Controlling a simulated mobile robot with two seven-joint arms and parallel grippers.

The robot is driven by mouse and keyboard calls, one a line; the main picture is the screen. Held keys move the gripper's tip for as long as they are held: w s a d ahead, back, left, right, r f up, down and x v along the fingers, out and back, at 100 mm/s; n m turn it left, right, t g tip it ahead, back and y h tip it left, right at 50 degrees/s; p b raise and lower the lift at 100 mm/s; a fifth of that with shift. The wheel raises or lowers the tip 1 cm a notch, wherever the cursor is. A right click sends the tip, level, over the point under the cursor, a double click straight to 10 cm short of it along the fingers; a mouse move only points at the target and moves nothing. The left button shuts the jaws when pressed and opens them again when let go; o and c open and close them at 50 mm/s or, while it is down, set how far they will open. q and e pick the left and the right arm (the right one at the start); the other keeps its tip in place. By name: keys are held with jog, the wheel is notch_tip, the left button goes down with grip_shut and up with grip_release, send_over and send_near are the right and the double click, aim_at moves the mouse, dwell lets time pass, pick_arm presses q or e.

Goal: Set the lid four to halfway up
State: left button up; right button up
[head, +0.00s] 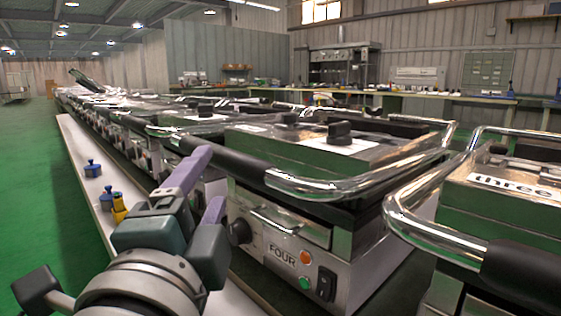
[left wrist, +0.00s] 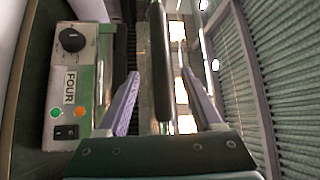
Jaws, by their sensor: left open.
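The machine labelled FOUR (head: 282,255) stands in front of me, and its front panel also shows sideways in the left wrist view (left wrist: 70,85). Its green and metal lid four (head: 300,152) looks down on the base. A chrome bar handle (head: 330,188) with a black grip (head: 228,157) runs across the lid's front. My left gripper (head: 211,177) is open at the left part of this grip. In the left wrist view the black grip (left wrist: 159,60) lies between the two spread purple fingers (left wrist: 161,85). I cannot tell whether either finger touches it. My right gripper is not in view.
A machine labelled three (head: 515,187) stands close on the right, its chrome handle near machine four. More machines (head: 150,110) line up behind on the left. Blue and yellow small parts (head: 118,205) sit on the pale bench edge. Green floor (head: 30,180) is free at left.

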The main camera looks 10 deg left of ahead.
aim_at(218, 164)
pick_arm(q)
jog(key=w, duration=0.5)
jog(key=w+a+r, duration=0.1)
jog(key=w, duration=0.1)
jog(key=shift+w+r, duration=0.1)
jog(key=shift+w, duration=0.2)
grip_shut()
dwell(1.1)
